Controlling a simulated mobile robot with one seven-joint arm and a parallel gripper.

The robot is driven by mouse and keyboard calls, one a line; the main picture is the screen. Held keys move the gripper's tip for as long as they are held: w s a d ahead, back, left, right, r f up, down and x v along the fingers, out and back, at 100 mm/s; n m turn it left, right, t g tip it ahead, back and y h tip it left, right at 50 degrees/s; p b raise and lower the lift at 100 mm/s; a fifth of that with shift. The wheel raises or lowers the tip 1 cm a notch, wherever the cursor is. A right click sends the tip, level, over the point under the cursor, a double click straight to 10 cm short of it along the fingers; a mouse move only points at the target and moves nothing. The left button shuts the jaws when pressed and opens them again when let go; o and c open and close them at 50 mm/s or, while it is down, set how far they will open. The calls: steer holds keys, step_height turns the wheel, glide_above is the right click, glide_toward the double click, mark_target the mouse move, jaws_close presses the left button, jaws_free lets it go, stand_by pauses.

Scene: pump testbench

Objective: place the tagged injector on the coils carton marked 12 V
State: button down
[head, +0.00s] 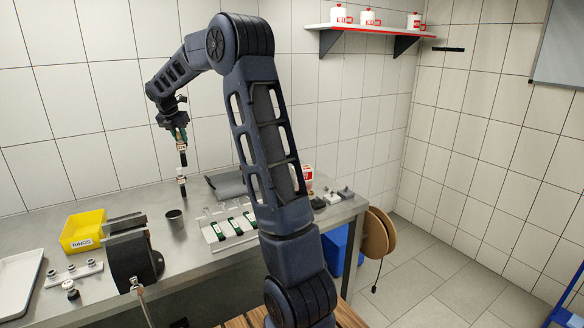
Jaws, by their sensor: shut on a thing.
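My gripper (180,139) is at the upper left, pointing down above the steel bench, shut on a slim dark injector (183,160). The injector hangs upright, with a pale band or tag (182,181) low on it. The picture is too small to read any marking. I cannot tell whether its lower end touches the bench. A red and white container (308,172) stands at the right end of the bench, partly hidden behind my arm. I cannot tell whether it is a carton. I see no readable 12 V mark.
A white tray (18,283) is at far left. A red-edged shelf (370,28) holds several white containers.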

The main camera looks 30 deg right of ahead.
steer(key=w+d+r+m, duration=0.2)
steer(key=w+d+m, duration=0.15)
steer(key=d, duration=1.25)
steer(key=s+d+r+m+g+h, duration=0.1)
steer(key=s+d+r+m, duration=0.1)
steer(key=d, duration=1.9)
steer(key=s+d+r+m+g+h, duration=0.1)
steer(key=s+d+r+m+g, duration=0.15)
steer(key=d, duration=1.75)
step_height(320, 180, down, 20)
steer(key=t, duration=0.1)
steer(key=shift+s+f, duration=0.1)
steer(key=shift+f, duration=0.05)
steer(key=c, duration=1.3)
jaws_free()
steer(key=shift+o, duration=0.2)
